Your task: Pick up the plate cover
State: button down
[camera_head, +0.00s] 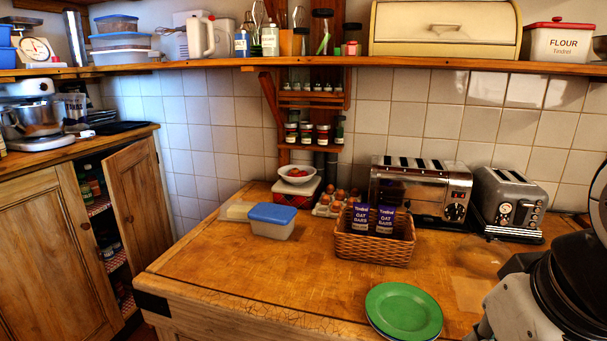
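I cannot make out a clear plate cover. Part of my arm (565,290), grey and black, fills the lower right corner, right of the green piece. My gripper's fingers are not visible.
On the wooden counter (215,265) stand a wicker basket (375,248) with oat bar boxes, two toasters (418,185) (508,203), a blue-lidded tub (272,220), eggs (338,200) and a bowl (297,174). A shelf (420,66) runs above. The counter's left front is clear.

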aim_at(483, 255)
jog(key=z, duration=0.7)
